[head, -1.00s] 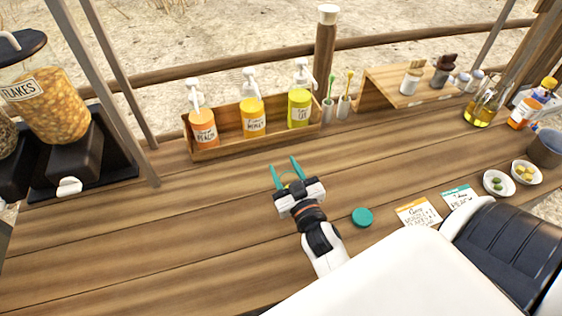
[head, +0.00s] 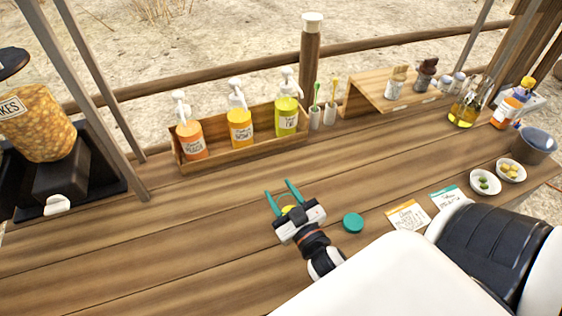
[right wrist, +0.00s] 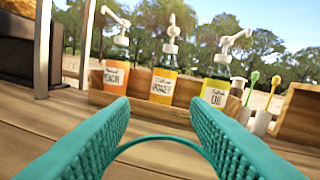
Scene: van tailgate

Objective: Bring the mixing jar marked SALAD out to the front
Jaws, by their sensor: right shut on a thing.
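My right gripper (head: 283,190) is over the middle of the wooden counter, its teal fingers pointing to the back. It is shut on a jar (head: 289,210), mostly hidden by the hand, with something yellow showing inside. In the right wrist view the jar's thin teal rim (right wrist: 160,138) curves between the two fingers. No marking on the jar can be read, so I cannot tell if it says SALAD. A round teal lid (head: 353,222) lies flat on the counter, right of the gripper. My left gripper is not in view.
A wooden rack (head: 235,151) with pump bottles stands at the back. Two small cups (head: 322,118) with spoons stand beside it. A wooden riser (head: 405,90) with shakers is farther right. Cards (head: 408,214) and small bowls (head: 485,182) lie right. The counter's left middle is clear.

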